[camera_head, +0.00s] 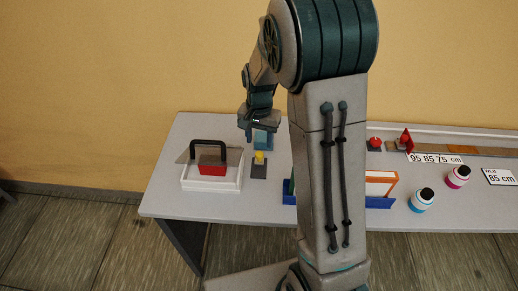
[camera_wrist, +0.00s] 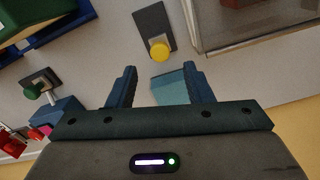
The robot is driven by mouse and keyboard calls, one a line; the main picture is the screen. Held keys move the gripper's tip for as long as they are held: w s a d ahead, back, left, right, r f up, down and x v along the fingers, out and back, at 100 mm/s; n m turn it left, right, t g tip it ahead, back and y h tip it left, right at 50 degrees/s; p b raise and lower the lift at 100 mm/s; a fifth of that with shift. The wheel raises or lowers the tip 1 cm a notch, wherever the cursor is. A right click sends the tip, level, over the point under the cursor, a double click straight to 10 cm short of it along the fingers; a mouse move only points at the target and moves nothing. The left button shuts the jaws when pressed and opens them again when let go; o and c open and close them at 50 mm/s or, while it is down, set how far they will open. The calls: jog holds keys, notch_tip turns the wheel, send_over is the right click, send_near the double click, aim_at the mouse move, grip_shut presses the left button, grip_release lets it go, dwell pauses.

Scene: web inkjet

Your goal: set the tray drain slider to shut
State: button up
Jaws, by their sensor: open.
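A yellow knob (camera_head: 259,157) sits on a dark upright-running plate (camera_head: 259,172) on the table, just right of the white tray (camera_head: 211,187). No label shows that names it as the tray drain slider. In the wrist view the yellow knob (camera_wrist: 160,50) is at the lower end of its dark plate (camera_wrist: 152,20), ahead of my fingertips. My gripper (camera_head: 258,126) is above the table, behind the knob. In the wrist view my gripper (camera_wrist: 158,78) is open. A pale teal block (camera_wrist: 172,88) shows between and below the fingers; contact cannot be told.
A green knob (camera_wrist: 33,91) on another dark plate is left in the wrist view. Red knobs (camera_head: 376,142) and ink bottles (camera_head: 422,200) stand right. My arm hides the table's middle.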

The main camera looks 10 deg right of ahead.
aim_at(259, 154)
notch_tip(259, 154, down, 6)
jog(key=shift+r, duration=0.15)
